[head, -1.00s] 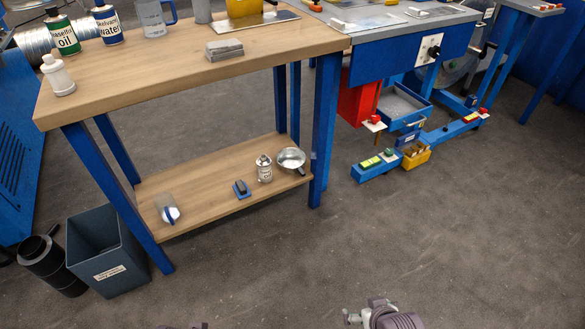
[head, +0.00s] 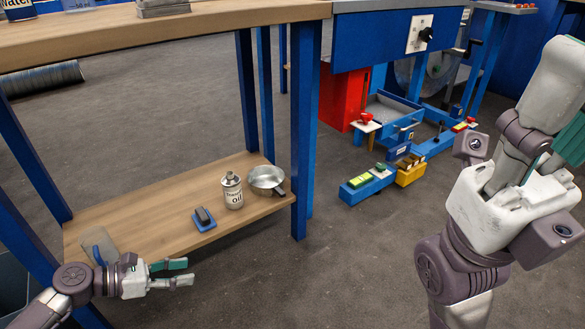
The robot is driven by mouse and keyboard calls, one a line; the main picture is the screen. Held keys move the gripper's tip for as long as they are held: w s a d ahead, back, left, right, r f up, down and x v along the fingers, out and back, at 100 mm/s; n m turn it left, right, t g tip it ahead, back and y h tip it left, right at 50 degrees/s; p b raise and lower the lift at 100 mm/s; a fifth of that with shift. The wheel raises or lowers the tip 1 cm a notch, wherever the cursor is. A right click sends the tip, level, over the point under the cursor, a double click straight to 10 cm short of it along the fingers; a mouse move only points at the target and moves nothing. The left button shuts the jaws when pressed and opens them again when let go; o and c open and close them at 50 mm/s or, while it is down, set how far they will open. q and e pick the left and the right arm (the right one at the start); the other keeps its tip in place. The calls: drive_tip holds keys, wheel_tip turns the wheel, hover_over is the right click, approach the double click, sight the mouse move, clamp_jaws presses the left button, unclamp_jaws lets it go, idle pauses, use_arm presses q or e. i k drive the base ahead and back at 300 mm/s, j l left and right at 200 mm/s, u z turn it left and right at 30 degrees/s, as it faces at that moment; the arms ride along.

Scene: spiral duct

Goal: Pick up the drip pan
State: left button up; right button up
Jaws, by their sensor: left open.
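The drip pan looks to be the round shiny metal pan (head: 267,180) with a short dark handle, on the right end of the bench's lower shelf (head: 150,222). It sits upright beside an oil can (head: 232,191). My left gripper (head: 188,273) is open and empty at the front left of the shelf, its fingers pointing right. It is well apart from the pan, to its lower left. My right arm is raised large and close at the right. A teal part shows at its edge, but its fingers cannot be made out clearly.
A dark block on a blue base (head: 203,217) lies on the shelf, left of the can. A blue bench leg (head: 305,130) stands right by the pan. The benchtop (head: 200,32) overhangs the shelf. The floor in front is clear.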

sight(263, 180)
drive_tip(key=i+j+z, duration=0.3)
drive_tip(key=i, duration=0.3)
drive_tip(key=i+j+z, duration=0.25)
drive_tip(key=i+j, duration=0.45)
drive_tip(key=u, duration=0.05)
